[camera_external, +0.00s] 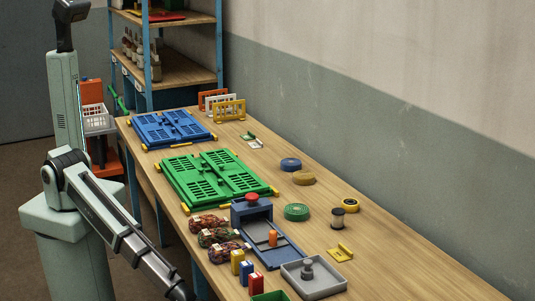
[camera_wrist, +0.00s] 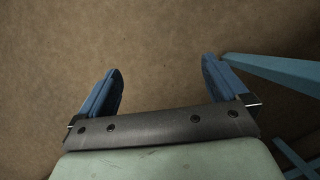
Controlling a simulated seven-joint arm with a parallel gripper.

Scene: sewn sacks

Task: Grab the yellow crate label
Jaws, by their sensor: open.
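A yellow upright openwork frame (camera_external: 230,111) stands at the far end of the workbench, beside an orange one and a white one. A small yellow piece (camera_external: 340,252) lies near the bench's right side, and a small yellow block (camera_external: 237,262) stands near the front edge. I cannot tell for certain which of these is the crate label. My gripper (camera_wrist: 162,78) shows in the wrist view with its two blue fingers wide apart and nothing between them. It is over the brown floor, off the bench. In the external view my gripper is out of frame at the bottom.
The wooden workbench (camera_external: 400,262) carries a folded blue crate (camera_external: 172,128), a folded green crate (camera_external: 215,178), a blue device with a red knob (camera_external: 252,198), mesh bundles (camera_external: 218,237), tape rolls (camera_external: 296,212) and a grey tray (camera_external: 314,285). Blue legs (camera_wrist: 270,68) show at right in the wrist view.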

